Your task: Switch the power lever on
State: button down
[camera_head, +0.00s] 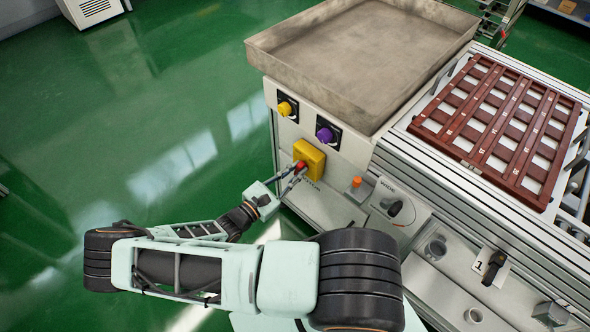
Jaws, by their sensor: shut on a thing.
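A yellow switch box (311,157) is mounted on the pale front panel of the machine, left of centre. Its small red lever (300,164) sticks out at the box's lower left. My gripper (297,171) reaches in from the lower left and is shut on the red lever. The fingertips hide part of the lever, and its exact angle is hard to tell. Lettering under the box is partly covered by my gripper.
A yellow knob (285,108) and a purple knob (325,135) sit above the box. A metal tray (283,74) tops the machine. Open green floor (120,120) lies left.

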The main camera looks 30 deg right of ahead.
jog(key=shift+s+d+f+m, duration=0.1)
jog(key=shift+m, duration=1)
jog(key=shift+s+m, duration=0.1)
jog(key=shift+m, duration=1)
jog(key=c, duration=1.9)
grip_release()
jog(key=shift+c, duration=0.2)
jog(key=v, duration=1.2)
